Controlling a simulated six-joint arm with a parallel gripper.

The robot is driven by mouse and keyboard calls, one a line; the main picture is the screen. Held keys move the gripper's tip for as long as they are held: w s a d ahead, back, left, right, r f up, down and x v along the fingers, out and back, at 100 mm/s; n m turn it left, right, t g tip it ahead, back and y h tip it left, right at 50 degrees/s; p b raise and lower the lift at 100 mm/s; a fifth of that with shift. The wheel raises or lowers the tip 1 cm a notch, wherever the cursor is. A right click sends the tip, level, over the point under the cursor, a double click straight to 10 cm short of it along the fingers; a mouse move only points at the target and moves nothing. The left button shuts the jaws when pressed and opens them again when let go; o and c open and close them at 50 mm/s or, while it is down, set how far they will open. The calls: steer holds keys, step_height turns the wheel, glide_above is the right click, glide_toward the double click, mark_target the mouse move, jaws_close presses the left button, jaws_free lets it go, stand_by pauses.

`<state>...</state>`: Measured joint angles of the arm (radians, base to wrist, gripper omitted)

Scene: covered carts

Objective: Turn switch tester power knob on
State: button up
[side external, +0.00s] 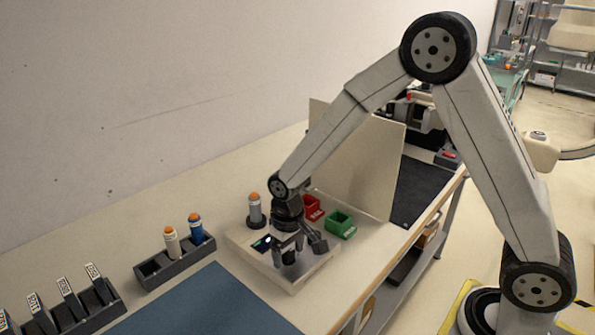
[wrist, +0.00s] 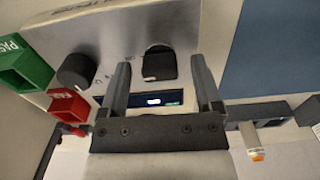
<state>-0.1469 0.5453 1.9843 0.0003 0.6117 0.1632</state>
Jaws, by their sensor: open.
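The switch tester (side external: 292,284) is a pale box on the bench in the side view, and its panel (wrist: 115,28) fills the upper part of the wrist view. Two black knobs show in the wrist view: one (wrist: 159,63) between my fingers, the other (wrist: 77,70) left of them. I cannot read which is the power knob. A lit display (wrist: 155,100) lies partly behind my gripper. My gripper (wrist: 160,66) is open, pointing down over the tester, its fingers on either side of the first knob. Contact cannot be told. It also shows in the side view (side external: 297,252).
A green bin (side external: 341,224) and a red bin (side external: 313,207) stand behind the tester. An orange-topped cylinder (side external: 255,211) stands beside it. A dark rack (side external: 176,265) holds a white and a blue cylinder. A blue mat (side external: 205,305) lies clear; an upright panel (side external: 355,160) stands behind.

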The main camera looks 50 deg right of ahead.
mark_target(289, 252)
steer(key=shift+r, duration=0.1)
steer(key=shift+r, duration=3.8)
steer(key=s+d+f+t, duration=0.1)
steer(key=s+d, duration=0.2)
steer(key=s, duration=0.3)
steer(key=s+d+f+t, duration=0.1)
steer(key=s+d, duration=0.2)
steer(key=s, duration=0.3)
steer(key=shift+s+t, duration=0.2)
steer(key=shift+t, duration=0.1)
